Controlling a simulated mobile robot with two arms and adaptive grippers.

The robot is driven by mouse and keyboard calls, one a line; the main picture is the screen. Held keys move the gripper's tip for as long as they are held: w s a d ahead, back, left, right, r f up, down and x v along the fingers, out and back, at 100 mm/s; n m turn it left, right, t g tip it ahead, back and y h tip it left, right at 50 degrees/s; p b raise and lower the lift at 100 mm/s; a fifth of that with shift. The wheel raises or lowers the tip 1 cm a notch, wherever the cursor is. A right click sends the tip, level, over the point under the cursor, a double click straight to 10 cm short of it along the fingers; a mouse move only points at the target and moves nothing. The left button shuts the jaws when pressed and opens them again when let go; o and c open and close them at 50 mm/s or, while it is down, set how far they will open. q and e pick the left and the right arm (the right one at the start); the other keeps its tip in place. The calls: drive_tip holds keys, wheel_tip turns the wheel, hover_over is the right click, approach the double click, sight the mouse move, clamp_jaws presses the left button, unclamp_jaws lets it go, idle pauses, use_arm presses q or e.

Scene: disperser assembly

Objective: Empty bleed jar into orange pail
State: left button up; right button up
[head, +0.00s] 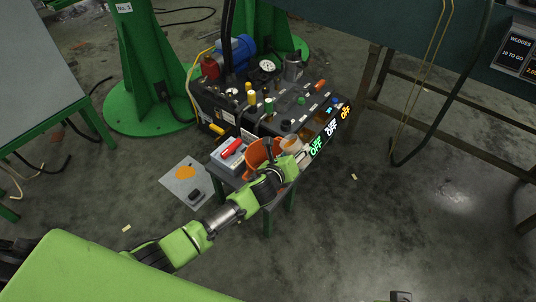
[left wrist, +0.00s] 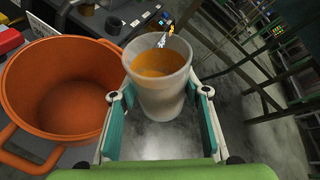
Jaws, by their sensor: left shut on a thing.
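The bleed jar (left wrist: 158,103) is a translucent whitish cup, upright, with amber liquid in it. My left gripper (left wrist: 165,92) is shut on the jar, one finger on each side. The orange pail (left wrist: 62,125) stands just left of the jar in the left wrist view; its visible inside looks empty. In the head view the jar (head: 292,143) is at the right of the pail (head: 256,153), with my left gripper (head: 299,158) around it. My arm partly hides the pail. My right gripper is not in view.
The pail stands on a small green-legged table (head: 268,222) beside a red-handled item (head: 231,149). Behind is a dark machine (head: 300,108) with gauges, valves and lit OFF displays. A grey sheet (head: 183,190) with an orange patch lies on the floor. Open floor is to the right.

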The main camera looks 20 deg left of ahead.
use_arm(q)
drive_tip(key=shift+a+r+n, duration=0.3)
drive_tip(key=shift+a, duration=0.1)
drive_tip(key=shift+r+n+h, duration=0.2)
drive_tip(key=shift+n+h, duration=0.2)
drive_tip(key=shift+h, duration=0.1)
drive_tip(key=shift+r, duration=0.1)
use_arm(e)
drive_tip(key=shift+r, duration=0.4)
use_arm(q)
drive_tip(key=shift+a, duration=0.1)
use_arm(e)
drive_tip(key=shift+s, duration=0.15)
use_arm(q)
drive_tip(key=shift+n+b, duration=0.3)
drive_tip(key=shift+b, duration=0.05)
drive_tip(key=shift+h, duration=0.3)
drive_tip(key=shift+b, duration=0.4)
drive_tip(key=shift+f+n+h+b, duration=0.3)
drive_tip(key=shift+n+b, duration=0.1)
drive_tip(key=shift+n, duration=0.1)
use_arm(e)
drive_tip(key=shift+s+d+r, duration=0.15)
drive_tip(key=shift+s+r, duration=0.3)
